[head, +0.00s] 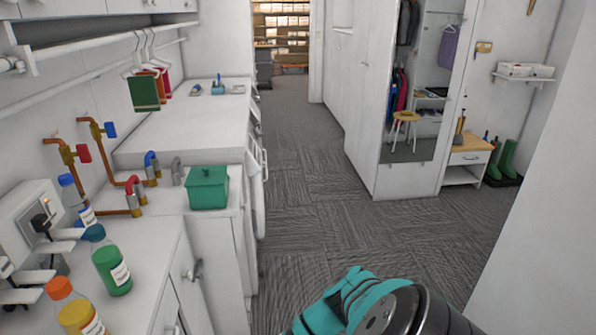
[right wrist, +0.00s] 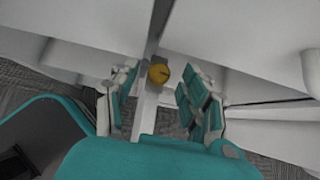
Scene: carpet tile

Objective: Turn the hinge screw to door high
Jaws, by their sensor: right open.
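A round brass-yellow screw head (right wrist: 159,74) with a dark slot shows in the right wrist view, on a narrow pale upright strip between white panels. My right gripper (right wrist: 159,88) is open, with one teal finger on each side of the screw in the picture. Nothing is seen held, and I cannot tell how far the fingertips are from the screw. In the head view, teal and dark parts of my right arm (head: 385,308) show at the bottom. I cannot make out the screw there.
A white counter on the left holds bottles, including a green one (head: 112,268) and a yellow one (head: 78,315), and a green lidded box (head: 208,188). A cabinet door with a metal handle (head: 192,270) is below. Carpet floor (head: 325,230) is clear ahead. A white wall stands right.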

